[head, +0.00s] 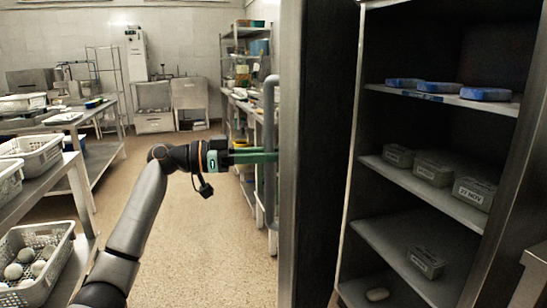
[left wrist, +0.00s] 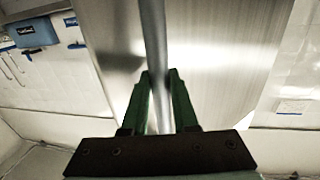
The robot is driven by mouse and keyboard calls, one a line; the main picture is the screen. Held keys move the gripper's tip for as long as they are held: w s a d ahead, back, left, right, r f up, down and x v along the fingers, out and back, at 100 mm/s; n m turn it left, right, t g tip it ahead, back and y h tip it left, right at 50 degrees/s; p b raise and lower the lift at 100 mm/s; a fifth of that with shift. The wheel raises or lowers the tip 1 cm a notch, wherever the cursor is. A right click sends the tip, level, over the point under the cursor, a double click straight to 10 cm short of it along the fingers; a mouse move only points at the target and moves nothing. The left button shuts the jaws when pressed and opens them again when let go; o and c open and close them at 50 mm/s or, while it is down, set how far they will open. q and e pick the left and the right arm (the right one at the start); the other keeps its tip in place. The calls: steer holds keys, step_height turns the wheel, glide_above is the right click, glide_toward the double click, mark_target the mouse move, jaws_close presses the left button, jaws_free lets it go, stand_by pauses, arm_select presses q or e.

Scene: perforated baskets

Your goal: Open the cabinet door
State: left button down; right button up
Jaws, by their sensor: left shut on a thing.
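The cabinet door (head: 325,150) stands swung open, its dark inner face towards me. Its vertical bar handle (head: 268,102) is on the far side, left of the door's edge. My left gripper (head: 268,157) reaches in from the left and is shut on the handle. In the left wrist view the metal handle (left wrist: 153,35) runs between my green fingers (left wrist: 161,80), in front of the brushed steel door face (left wrist: 215,65). The cabinet's inside shows its shelves (head: 420,183). My right gripper is not in view.
Metal tables with perforated baskets (head: 40,262) stand at the left. A rack (head: 247,60) is behind the door. The floor (head: 200,250) between is clear.

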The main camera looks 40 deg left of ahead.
arm_select(q)
steer(key=shift+a+r, duration=0.15)
steer(key=shift+a, duration=0.1)
steer(key=c, duration=1.2)
jaws_free()
steer(key=o, duration=0.5)
steer(key=shift+w+d, duration=0.1)
steer(key=v, duration=1.2)
steer(key=shift+a, duration=0.25)
